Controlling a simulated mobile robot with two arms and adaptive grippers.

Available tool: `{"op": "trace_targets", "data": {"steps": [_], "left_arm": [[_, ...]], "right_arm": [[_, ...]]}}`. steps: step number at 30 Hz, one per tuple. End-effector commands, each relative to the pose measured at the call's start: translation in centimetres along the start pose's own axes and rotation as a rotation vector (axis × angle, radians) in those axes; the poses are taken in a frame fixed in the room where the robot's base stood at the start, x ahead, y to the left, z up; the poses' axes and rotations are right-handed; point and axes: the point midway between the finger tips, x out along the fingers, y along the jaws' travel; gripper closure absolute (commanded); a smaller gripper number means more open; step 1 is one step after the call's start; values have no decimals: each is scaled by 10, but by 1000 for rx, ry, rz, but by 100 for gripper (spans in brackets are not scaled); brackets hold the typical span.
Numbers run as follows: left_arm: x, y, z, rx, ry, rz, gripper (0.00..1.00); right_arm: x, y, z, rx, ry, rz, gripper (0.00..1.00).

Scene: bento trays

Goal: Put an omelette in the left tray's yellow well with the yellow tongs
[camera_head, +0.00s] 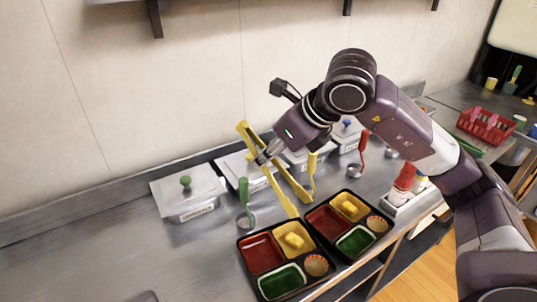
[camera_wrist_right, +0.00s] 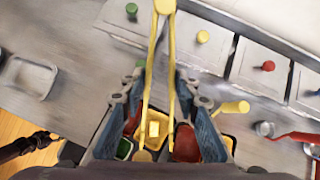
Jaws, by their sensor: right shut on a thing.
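My right gripper (camera_head: 268,152) is shut on the yellow tongs (camera_head: 278,182), which also run down the middle of the right wrist view (camera_wrist_right: 152,60). The tongs slant over the counter, arms apart, tips just behind the trays; I see nothing between them. The left tray (camera_head: 242,258) is black; its yellow well (camera_head: 281,232) holds a yellow omelette block (camera_head: 294,241). That block shows below the tongs in the wrist view (camera_wrist_right: 153,129). The right tray (camera_head: 371,251) also has a yellow block (camera_head: 349,207) in its yellow well. My left gripper is not recognisable in either view.
Lidded steel containers (camera_head: 188,192) line the wall behind the trays. A green-handled ladle (camera_head: 244,190) and a red-handled ladle (camera_head: 363,147) stand among them. Red bottles (camera_head: 404,178) stand right of the trays. The counter left of the trays is mostly clear.

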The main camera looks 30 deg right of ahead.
Motion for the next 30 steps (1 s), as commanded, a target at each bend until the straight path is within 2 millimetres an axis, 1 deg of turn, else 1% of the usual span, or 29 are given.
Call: {"op": "trace_targets", "data": {"steps": [8, 11, 14, 22, 25, 30], "left_arm": [[0, 1, -1, 0, 1, 1, 60], [-4, 0, -1, 0, 1, 1, 60], [-15, 0, -2, 0, 1, 0, 60], [-57, -1, -6, -2, 1, 0, 60], [-62, -1, -6, -2, 1, -1, 60], [-59, -2, -6, -2, 1, -2, 60]], "right_arm": [[0, 0, 0, 0, -1, 0, 79], [-4, 0, 3, 0, -2, -1, 79], [-16, -1, 12, 0, -3, -1, 79], [-59, -4, 45, 0, -3, -1, 79], [-66, -4, 50, 0, 0, 0, 79], [-64, -4, 48, 0, 0, 0, 79]]}}
